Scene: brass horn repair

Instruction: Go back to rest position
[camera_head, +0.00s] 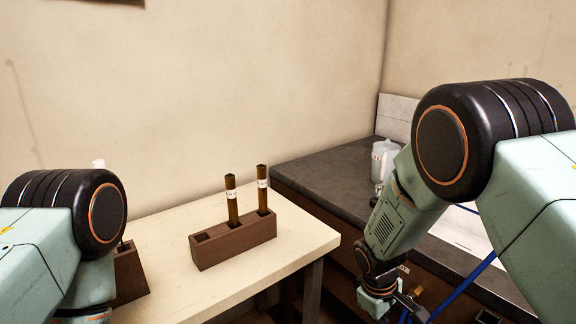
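My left arm comes in from the left, and its black joint stands in front of the pale table (285,243). The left gripper is below the picture and hidden. My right arm hangs down on the right side. The upper part of my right gripper (408,303) shows at the bottom edge, in front of the dark counter's lower area.
A brown block (232,243) on the table holds two upright brass-coloured tubes (232,202) (262,190) with white labels; its left hole is empty. Another brown block (130,275) is partly behind my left arm. A dark counter (335,180) bears a whitish jug (383,160).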

